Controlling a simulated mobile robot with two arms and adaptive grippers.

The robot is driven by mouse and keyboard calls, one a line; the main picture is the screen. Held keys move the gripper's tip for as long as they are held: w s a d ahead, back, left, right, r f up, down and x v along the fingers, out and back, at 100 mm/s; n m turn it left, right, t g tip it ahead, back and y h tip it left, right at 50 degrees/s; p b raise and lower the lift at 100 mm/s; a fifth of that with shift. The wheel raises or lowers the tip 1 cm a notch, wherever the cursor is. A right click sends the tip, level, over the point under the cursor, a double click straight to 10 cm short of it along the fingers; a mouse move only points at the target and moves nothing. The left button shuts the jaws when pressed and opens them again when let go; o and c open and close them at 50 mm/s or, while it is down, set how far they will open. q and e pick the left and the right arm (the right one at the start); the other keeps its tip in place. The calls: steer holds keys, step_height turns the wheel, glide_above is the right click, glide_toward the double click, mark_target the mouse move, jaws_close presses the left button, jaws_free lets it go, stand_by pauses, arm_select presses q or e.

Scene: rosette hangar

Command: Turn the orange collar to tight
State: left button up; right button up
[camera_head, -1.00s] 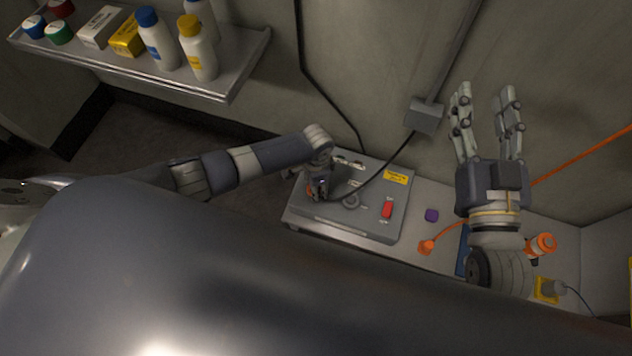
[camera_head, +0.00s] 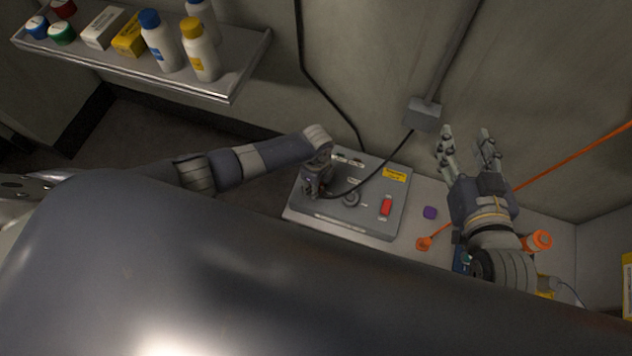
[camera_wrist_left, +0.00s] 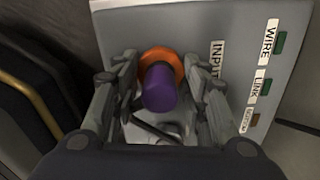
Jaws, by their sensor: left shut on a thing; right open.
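The orange collar (camera_wrist_left: 162,60) is a ring around a purple plug (camera_wrist_left: 160,88) on a grey panel box (camera_head: 370,228), beside a label reading INPUT. My left gripper (camera_wrist_left: 160,66) has one finger on each side of the collar and is shut on it. In the head view my left gripper (camera_head: 315,186) is at the box's left part and hides most of the collar. My right gripper (camera_head: 466,143) is open and empty, raised above the bench to the right of the box, fingers pointing to the wall.
The box has a red switch (camera_head: 386,207), a round knob (camera_head: 351,198) and a black cable. In the wrist view, lamps by WIRE (camera_wrist_left: 281,42) and LINK look green. A purple block (camera_head: 430,212) and an orange connector (camera_head: 424,243) lie on the bench. A shelf (camera_head: 232,84) holds bottles.

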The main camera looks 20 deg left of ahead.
arm_select(q)
steer(key=shift+m, duration=0.4)
steer(key=o, duration=1.1)
steer(key=shift+c, duration=0.2)
step_height(320, 180, up, 12)
stand_by(0.4)
